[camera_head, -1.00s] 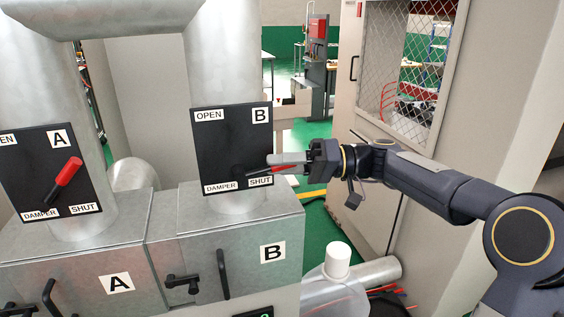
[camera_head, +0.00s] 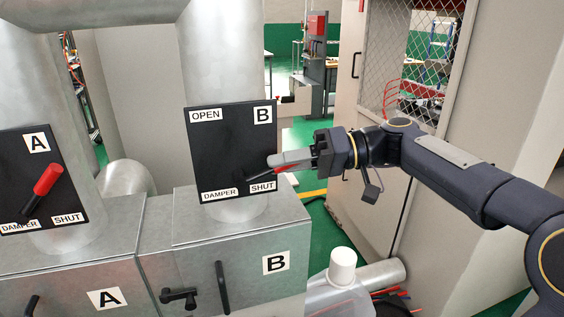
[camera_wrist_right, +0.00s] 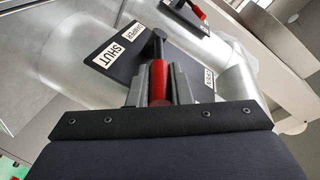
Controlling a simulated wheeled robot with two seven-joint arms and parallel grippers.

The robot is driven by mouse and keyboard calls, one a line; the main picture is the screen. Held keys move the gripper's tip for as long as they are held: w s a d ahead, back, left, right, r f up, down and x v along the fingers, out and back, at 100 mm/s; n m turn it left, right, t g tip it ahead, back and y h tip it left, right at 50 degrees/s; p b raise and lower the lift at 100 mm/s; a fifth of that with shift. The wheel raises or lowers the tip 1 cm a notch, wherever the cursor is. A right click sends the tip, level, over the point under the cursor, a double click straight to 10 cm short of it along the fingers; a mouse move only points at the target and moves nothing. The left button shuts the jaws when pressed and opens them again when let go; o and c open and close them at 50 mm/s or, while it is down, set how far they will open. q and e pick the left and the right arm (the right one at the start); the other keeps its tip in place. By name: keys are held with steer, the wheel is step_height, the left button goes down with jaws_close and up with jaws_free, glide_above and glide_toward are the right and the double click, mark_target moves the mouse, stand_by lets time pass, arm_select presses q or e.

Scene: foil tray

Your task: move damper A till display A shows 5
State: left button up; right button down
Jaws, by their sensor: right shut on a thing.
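Damper A's black plate (camera_head: 18,165) is at the left of the head view. Its red-handled lever (camera_head: 47,180) points up and right, and no gripper touches it. Damper B's plate (camera_head: 228,140) is in the middle. My right gripper (camera_head: 278,161) is shut on damper B's lever, whose red handle (camera_wrist_right: 158,80) shows between the fingers in the wrist view. That lever points right, just above the SHUT label (camera_wrist_right: 105,55). Damper A's lever also shows at the top of the wrist view (camera_wrist_right: 197,10). Display A is not in view. My left gripper is not in view.
Metal boxes marked A (camera_head: 75,275) and B (camera_head: 245,250) carry handles below the dampers. A white-capped container (camera_head: 342,268) stands right of box B. A mesh-front cabinet (camera_head: 375,200) stands behind my right arm.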

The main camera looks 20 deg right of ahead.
steer(key=shift+w+r+h+p, duration=0.1)
steer(key=shift+r+h+p, duration=0.2)
steer(key=shift+r+h, duration=0.15)
steer(key=shift+a+r, duration=0.15)
steer(key=shift+r, duration=0.05)
steer(key=shift+a+r+h+p, duration=0.15)
steer(key=shift+h+p, duration=0.4)
steer(key=shift+h, duration=0.1)
steer(key=c, duration=1.6)
jaws_free()
steer(key=b+v, duration=0.1)
steer(key=v, duration=0.7)
